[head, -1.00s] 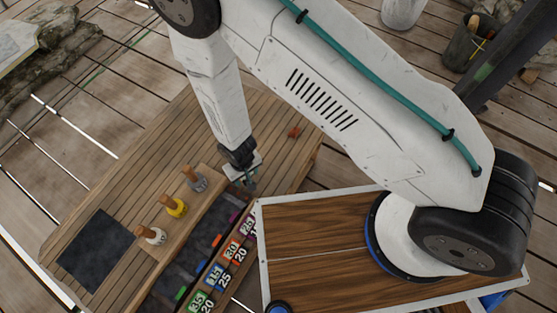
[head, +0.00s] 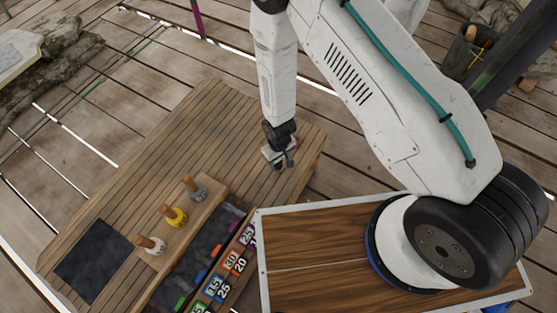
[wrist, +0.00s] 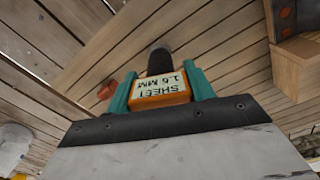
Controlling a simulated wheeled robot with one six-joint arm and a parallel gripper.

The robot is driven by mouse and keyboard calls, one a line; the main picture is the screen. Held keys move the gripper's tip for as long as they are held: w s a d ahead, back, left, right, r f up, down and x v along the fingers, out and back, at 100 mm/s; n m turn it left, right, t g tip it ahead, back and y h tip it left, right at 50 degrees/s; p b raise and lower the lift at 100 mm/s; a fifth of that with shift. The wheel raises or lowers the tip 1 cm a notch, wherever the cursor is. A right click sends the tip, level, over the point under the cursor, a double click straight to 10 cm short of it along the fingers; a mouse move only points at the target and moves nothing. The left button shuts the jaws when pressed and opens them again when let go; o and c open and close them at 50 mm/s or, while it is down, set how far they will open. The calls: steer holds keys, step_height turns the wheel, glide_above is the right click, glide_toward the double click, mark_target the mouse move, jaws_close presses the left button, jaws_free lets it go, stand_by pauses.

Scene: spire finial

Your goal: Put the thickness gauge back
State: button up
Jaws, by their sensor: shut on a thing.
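My gripper (head: 281,161) is above the far right part of the wooden bench (head: 225,130). In the wrist view its teal fingers (wrist: 163,92) are shut on an orange block with a pale label reading "SHEET 1.6 MM", which I take as the thickness gauge (wrist: 160,91). A dark, rounded part shows just beyond the block. In the head view the gauge is mostly hidden by the gripper. A small red-orange piece (wrist: 108,89) lies on the bench to the left of the fingers in the wrist view.
Grey (head: 194,187), yellow (head: 174,216) and white (head: 151,244) wooden-handled pieces stand on a raised strip. A dark tray (head: 205,243) and coloured number labels (head: 234,262) lie in front. A black mat (head: 94,262) is at left. The bench's far middle is clear.

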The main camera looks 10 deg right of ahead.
steer(key=shift+f, duration=0.95)
steer(key=o, duration=1.2)
steer(key=shift+f, duration=0.15)
steer(key=shift+c, duration=0.2)
